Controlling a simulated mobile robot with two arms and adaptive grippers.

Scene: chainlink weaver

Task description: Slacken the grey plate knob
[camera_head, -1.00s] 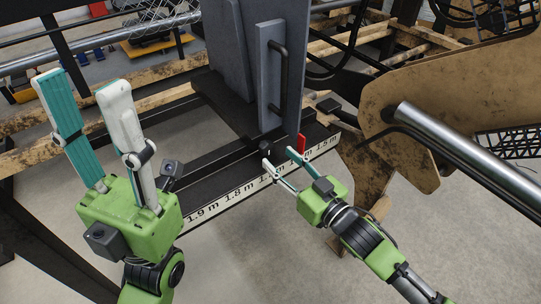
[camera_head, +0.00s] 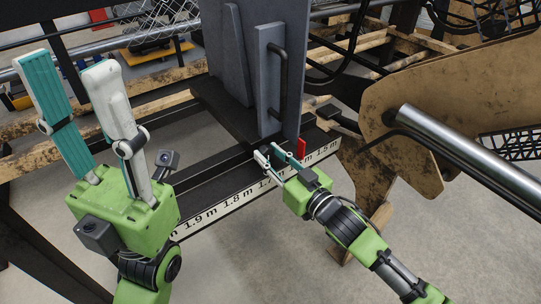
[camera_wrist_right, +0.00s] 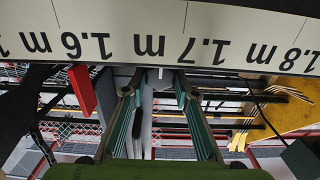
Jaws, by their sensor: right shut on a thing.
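The grey plate (camera_head: 265,110) stands upright on the dark rail and carries a black bar handle (camera_head: 283,80). The black knob seen earlier at its foot is now hidden by my right gripper's fingertips. My right gripper (camera_head: 266,153) is at that spot, its fingers closed around the knob as far as I can tell. In the right wrist view, the right fingers (camera_wrist_right: 154,88) reach up to the scale strip, and their tips are partly covered. My left gripper (camera_head: 67,62) is raised at the left, fingers wide apart and empty.
A white scale strip (camera_head: 232,201) with metre marks runs along the rail's front edge. A red pointer (camera_head: 301,148) sits just right of the right fingers. A rusty plate (camera_head: 420,110) and a shiny rod (camera_head: 470,153) stand at the right. The floor in front is clear.

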